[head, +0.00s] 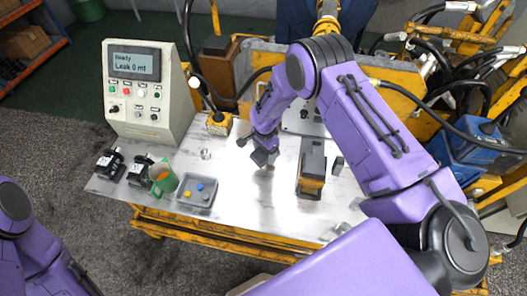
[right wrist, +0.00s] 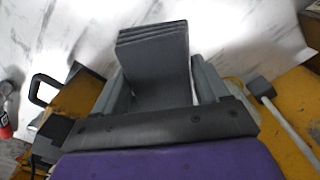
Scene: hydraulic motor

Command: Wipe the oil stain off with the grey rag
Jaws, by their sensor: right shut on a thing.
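The grey rag (right wrist: 155,55) is a dark grey folded block with layered edges. My right gripper (right wrist: 162,78) is shut on it, a finger at either side. In the head view the right gripper (head: 262,149) points down over the middle of the white marbled table (head: 235,218), with the rag (head: 262,158) at its tips. I cannot tell whether the rag touches the table. A small brownish mark (head: 270,169) shows just beside the rag; it may be the oil stain, partly hidden. My left arm shows at the lower left, its gripper out of view.
A control box (head: 145,90) reading "Leak 0 ml" stands at the back left. A grey and yellow block (head: 312,170) stands close right of the gripper. The front table is clear.

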